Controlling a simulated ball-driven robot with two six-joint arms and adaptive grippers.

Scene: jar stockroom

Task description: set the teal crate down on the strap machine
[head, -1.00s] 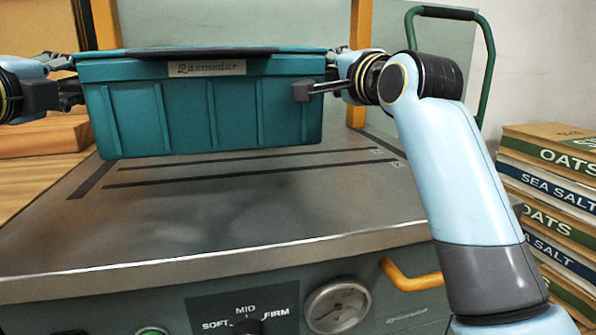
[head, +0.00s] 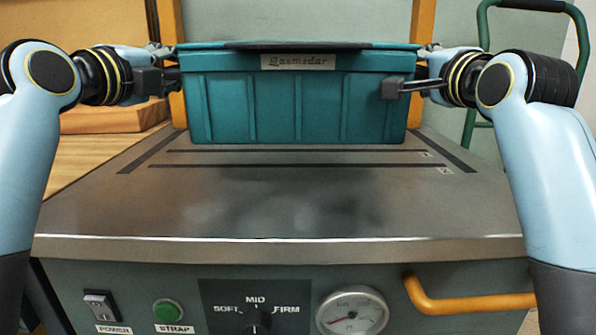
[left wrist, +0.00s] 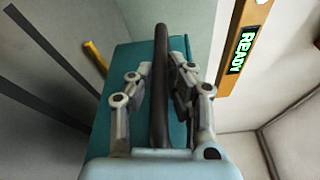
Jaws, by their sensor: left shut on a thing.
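The teal crate (head: 297,105) is level between my two arms over the rear of the strap machine's grey metal top (head: 280,205). Whether its base touches the top or hangs just above it I cannot tell. In the left wrist view the crate (left wrist: 130,75) shows below a dark bar-like handle, and my left gripper (left wrist: 160,85) is shut on that handle. In the head view my left gripper (head: 172,75) is at the crate's left end. My right gripper (head: 424,70) is at its right end, with its fingertips partly hidden, so its grip is unclear.
The machine's front has a power switch (head: 101,304), a green strap button (head: 168,311), a firmness dial (head: 255,322), a gauge (head: 352,312) and a yellow handle (head: 468,299). An orange arch post (head: 421,25) stands behind the crate. The front of the top is clear.

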